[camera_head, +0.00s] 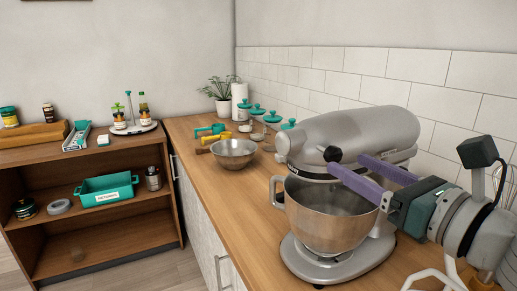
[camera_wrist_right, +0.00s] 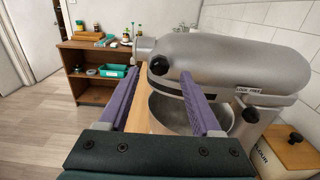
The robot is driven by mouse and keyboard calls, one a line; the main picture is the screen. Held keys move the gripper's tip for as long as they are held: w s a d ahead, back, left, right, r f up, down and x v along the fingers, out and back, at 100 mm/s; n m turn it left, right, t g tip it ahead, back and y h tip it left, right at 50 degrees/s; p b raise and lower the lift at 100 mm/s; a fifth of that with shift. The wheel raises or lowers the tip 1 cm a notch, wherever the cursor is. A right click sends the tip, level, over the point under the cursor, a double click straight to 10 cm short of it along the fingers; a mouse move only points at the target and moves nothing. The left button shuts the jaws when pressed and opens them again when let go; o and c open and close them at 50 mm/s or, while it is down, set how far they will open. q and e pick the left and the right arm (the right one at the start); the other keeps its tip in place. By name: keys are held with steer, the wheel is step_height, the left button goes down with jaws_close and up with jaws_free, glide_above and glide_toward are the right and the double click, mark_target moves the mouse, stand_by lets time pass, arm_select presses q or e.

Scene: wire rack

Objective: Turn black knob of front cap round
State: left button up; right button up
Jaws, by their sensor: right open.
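A silver stand mixer (camera_head: 365,130) stands on the wooden counter, its head over a steel bowl (camera_head: 330,215). The black knob (camera_head: 332,154) is on the side of the mixer head, near the round front cap (camera_head: 281,148). In the right wrist view the knob (camera_wrist_right: 158,66) shows between the tips of the purple fingers, with the front cap (camera_wrist_right: 143,47) left of it. My right gripper (camera_head: 348,163) is open, its fingertips around or just short of the knob; I cannot tell if they touch it. My left gripper is not in view.
A small metal bowl (camera_head: 233,154), teal-lidded jars (camera_head: 257,113) and a plant (camera_head: 220,92) stand farther back on the counter. A tiled wall (camera_head: 400,80) runs behind the mixer. A wooden shelf (camera_head: 100,215) is at left. The counter's front edge is close to the mixer.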

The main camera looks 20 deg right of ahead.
mark_target(338, 158)
steer(key=shift+w+a, duration=0.15)
steer(key=shift+w, duration=1.35)
steer(key=shift+c, duration=0.2)
jaws_close()
